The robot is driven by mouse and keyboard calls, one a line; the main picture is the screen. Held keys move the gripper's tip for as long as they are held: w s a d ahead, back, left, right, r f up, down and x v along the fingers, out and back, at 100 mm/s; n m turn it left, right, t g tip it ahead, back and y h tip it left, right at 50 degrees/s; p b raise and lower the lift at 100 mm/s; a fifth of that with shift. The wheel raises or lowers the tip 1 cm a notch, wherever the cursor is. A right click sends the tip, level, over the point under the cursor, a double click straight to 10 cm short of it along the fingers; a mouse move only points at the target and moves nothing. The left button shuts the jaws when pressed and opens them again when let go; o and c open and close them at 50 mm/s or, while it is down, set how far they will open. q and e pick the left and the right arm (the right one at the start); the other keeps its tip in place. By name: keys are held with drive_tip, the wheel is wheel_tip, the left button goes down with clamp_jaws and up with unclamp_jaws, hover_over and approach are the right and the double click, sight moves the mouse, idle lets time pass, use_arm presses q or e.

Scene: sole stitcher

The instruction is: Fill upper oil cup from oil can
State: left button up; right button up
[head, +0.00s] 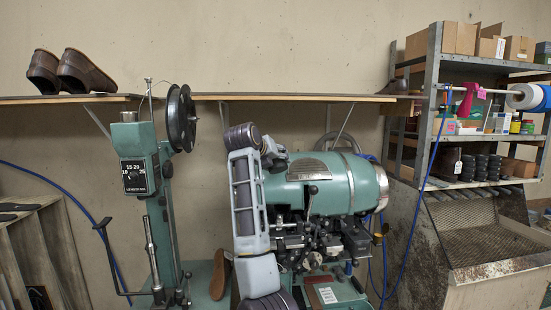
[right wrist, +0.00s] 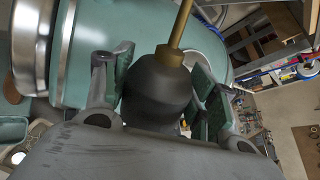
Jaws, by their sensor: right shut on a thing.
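My right gripper (right wrist: 160,64) is shut on the oil can (right wrist: 157,88), with its green-padded fingers on either side of the can's body. The can is dark grey and rounded, with a thin brass spout (right wrist: 181,22) that runs out of the top of the right wrist view. The teal stitcher (head: 325,180) with its steel band stands behind my right arm in the head view; its teal housing (right wrist: 90,45) also fills the upper left of the right wrist view. I cannot make out the upper oil cup. In the head view I cannot make out the can. My left gripper is not in view.
A teal column with a dial (head: 136,176) and a black reel (head: 181,118) stands left of the stitcher. A wall shelf (head: 290,97) with brown shoes (head: 70,73) runs above. A metal rack (head: 432,90) and a dirty bin (head: 500,290) stand at the right.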

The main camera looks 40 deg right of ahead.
drive_tip(key=shift+w+r+g+p, duration=0.25)
drive_tip(key=shift+w+g+p, duration=0.05)
drive_tip(key=shift+p, duration=0.5)
drive_tip(key=shift+w+d+r+n+g+y, duration=0.15)
drive_tip(key=shift+w+n+g, duration=0.15)
drive_tip(key=shift+w, duration=0.15)
drive_tip(key=shift+w+d+r+n+g+y, duration=0.1)
drive_tip(key=shift+w+n+g+y, duration=0.05)
drive_tip(key=shift+w+n+g, duration=0.2)
drive_tip(key=shift+w+a, duration=0.1)
drive_tip(key=shift+a, duration=0.05)
idle(0.5)
